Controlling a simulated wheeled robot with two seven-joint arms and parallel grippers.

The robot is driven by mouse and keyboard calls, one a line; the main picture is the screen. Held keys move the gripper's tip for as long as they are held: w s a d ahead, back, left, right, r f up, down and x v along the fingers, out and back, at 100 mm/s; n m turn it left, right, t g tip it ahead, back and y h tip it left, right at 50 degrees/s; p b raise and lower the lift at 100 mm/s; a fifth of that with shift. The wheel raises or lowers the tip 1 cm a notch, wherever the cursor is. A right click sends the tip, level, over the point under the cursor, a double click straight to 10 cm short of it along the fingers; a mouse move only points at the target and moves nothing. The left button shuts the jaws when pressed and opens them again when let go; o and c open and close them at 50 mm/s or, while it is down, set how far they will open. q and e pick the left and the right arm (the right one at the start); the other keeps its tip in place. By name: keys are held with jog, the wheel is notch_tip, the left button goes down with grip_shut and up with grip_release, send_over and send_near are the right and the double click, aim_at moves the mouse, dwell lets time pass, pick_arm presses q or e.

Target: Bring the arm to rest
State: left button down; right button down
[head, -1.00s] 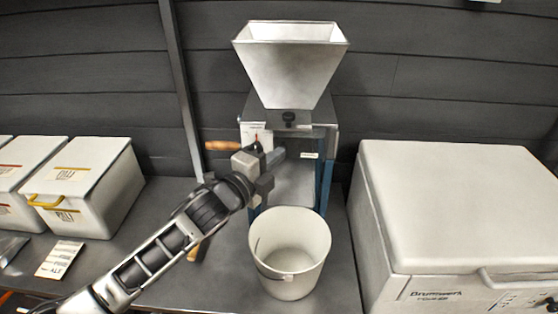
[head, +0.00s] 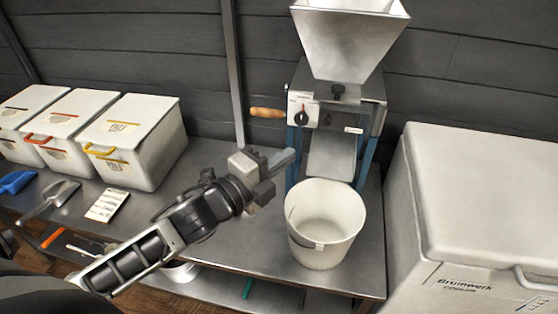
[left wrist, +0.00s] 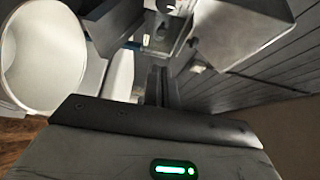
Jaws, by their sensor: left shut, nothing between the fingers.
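My left gripper (head: 284,160) is shut and empty in the head view. It is held in the air to the left of the mill's lower part, above and left of the white bucket (head: 325,222), and I see no contact with either. My left arm reaches in from the lower left. In the left wrist view the closed fingers (left wrist: 160,88) point toward the mill, and the bucket (left wrist: 45,50) shows at the left. My right gripper is not in view.
The grain mill (head: 337,92) with its metal hopper, wooden handle (head: 267,112) and switch panel (head: 302,110) stands behind the bucket. A large white cooler (head: 480,190) is at right. Lidded bins (head: 140,140), a scoop (head: 52,198) and a card (head: 107,205) are at left.

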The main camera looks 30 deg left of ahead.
pick_arm(q)
jog(key=shift+s+a, duration=0.15)
jog(key=shift+s, duration=0.2)
jog(key=s+d+f+n+g+y, duration=0.1)
jog(key=s+d+f+n+g, duration=0.2)
jog(key=s+f+n, duration=0.4)
jog(key=s+d+f+n+g+y, duration=0.1)
jog(key=s+d+f+n+g, duration=0.2)
jog(key=s+f+n, duration=0.3)
notch_tip(320, 180, down, 5)
jog(key=n, duration=0.6)
jog(key=shift+s+d+r+g, duration=0.15)
jog(key=shift+s+d+g, duration=0.15)
jog(key=shift+s+d, duration=0.1)
